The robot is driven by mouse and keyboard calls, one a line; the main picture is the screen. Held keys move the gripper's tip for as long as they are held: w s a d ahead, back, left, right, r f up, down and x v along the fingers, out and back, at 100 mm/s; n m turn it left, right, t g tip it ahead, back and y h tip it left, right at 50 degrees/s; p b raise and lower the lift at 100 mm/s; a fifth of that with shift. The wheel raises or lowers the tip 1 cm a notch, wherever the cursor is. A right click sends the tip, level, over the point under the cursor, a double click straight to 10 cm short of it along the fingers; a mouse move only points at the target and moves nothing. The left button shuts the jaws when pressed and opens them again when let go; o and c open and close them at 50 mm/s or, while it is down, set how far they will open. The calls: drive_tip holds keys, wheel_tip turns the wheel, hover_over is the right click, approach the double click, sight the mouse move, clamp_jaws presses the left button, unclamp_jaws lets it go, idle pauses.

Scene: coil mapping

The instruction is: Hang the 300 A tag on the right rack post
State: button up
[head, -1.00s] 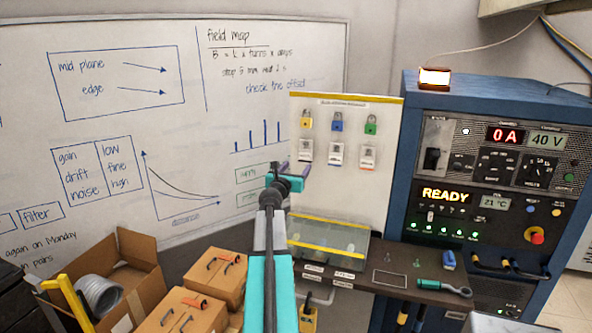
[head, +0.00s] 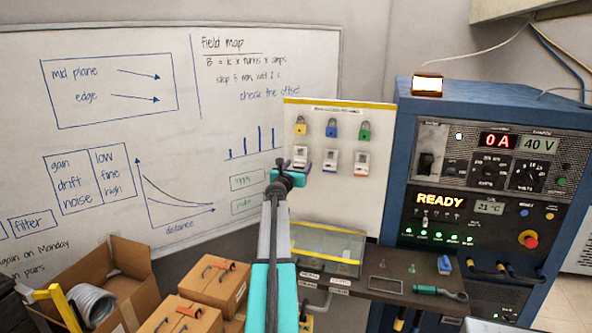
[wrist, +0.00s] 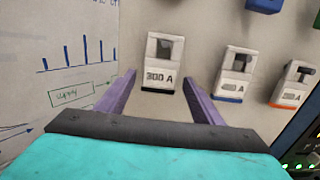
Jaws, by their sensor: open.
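The 300 A tag (wrist: 165,64) is a white tag with a dark window, hanging on the pale board, leftmost in a row of three. In the head view the tag (head: 300,154) shows just past my gripper (head: 291,172). In the wrist view my gripper (wrist: 159,84) is open, with purple fingers either side of the tag's lower part. No grip on it shows. The neighbouring tags have a blue bottom edge (wrist: 233,75) and an orange one (wrist: 292,85). I cannot make out the right rack post for certain.
Yellow (head: 300,127), blue (head: 332,129) and green (head: 365,131) padlocks hang above the tags. A blue power cabinet (head: 404,150) stands to the right. Below, a dark shelf (head: 393,284) holds a green-handled tool (head: 438,291). Cardboard boxes (head: 222,280) sit at lower left.

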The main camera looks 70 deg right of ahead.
sight(300, 161)
drive_tip(key=shift+w+d, duration=0.1)
drive_tip(key=shift+d, duration=1.45)
drive_tip(key=c, duration=0.8)
drive_tip(key=shift+r+p, duration=0.5)
drive_tip(key=shift+r, duration=0.05)
drive_tip(key=shift+a, duration=0.2)
drive_tip(key=shift+s+a+r+p, duration=0.1)
drive_tip(key=shift+a+r+p, duration=0.1)
drive_tip(key=shift+a, duration=1.6)
drive_tip(key=shift+s+a+r+p, duration=0.1)
drive_tip(key=shift+a+p, duration=0.05)
drive_tip(key=shift+a, duration=1.6)
drive_tip(key=shift+a, duration=0.1)
